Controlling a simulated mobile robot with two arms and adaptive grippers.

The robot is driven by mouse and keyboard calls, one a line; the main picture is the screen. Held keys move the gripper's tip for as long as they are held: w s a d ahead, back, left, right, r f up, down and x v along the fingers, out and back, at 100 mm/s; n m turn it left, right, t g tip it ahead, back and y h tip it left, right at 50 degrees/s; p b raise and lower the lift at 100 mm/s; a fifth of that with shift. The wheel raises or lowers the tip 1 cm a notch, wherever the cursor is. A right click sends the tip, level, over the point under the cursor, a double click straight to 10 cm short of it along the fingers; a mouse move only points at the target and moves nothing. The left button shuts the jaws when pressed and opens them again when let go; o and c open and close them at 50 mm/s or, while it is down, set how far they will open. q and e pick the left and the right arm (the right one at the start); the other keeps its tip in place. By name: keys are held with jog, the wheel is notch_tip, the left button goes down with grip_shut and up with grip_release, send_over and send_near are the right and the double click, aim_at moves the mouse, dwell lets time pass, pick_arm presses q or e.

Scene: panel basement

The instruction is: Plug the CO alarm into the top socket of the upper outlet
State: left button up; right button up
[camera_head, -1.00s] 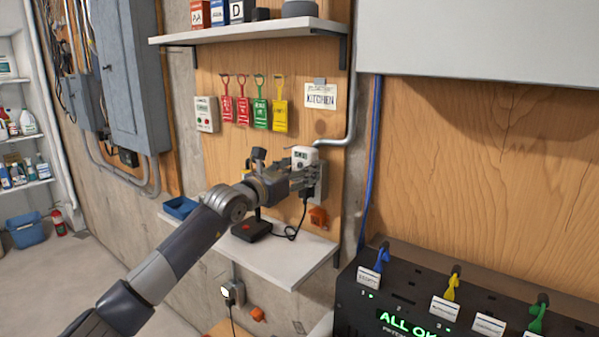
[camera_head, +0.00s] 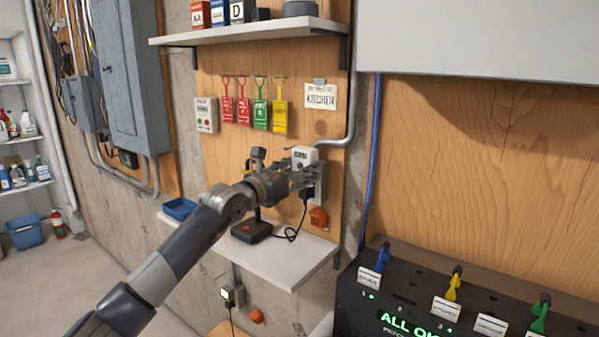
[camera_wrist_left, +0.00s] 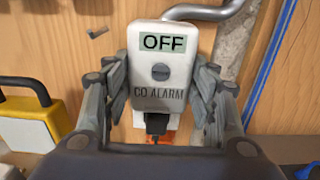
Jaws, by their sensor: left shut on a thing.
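The white CO alarm (camera_wrist_left: 161,72) sits between the fingers of my left gripper (camera_wrist_left: 160,105) in the left wrist view. Its display reads OFF. In the head view the CO alarm (camera_head: 304,155) is upright at the upper outlet (camera_head: 319,183), over its top part. My left gripper (camera_head: 300,177) is shut on it from the left. A black plug (camera_head: 306,194) with a cord is in the lower part of that outlet; a black plug also shows below the alarm in the wrist view (camera_wrist_left: 156,124). The alarm hides the top socket, so I cannot tell whether its prongs are seated. My right gripper is not in view.
A small shelf (camera_head: 285,262) below holds a black device (camera_head: 251,231) and a blue tray (camera_head: 180,208). Coloured tags (camera_head: 243,105) hang on the board behind. A lower outlet (camera_head: 232,295) has a plug. A black panel (camera_head: 400,320) stands at right.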

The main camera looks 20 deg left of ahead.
pick_arm(q)
jog(key=o, duration=1.2)
jog(key=shift+o, duration=0.2)
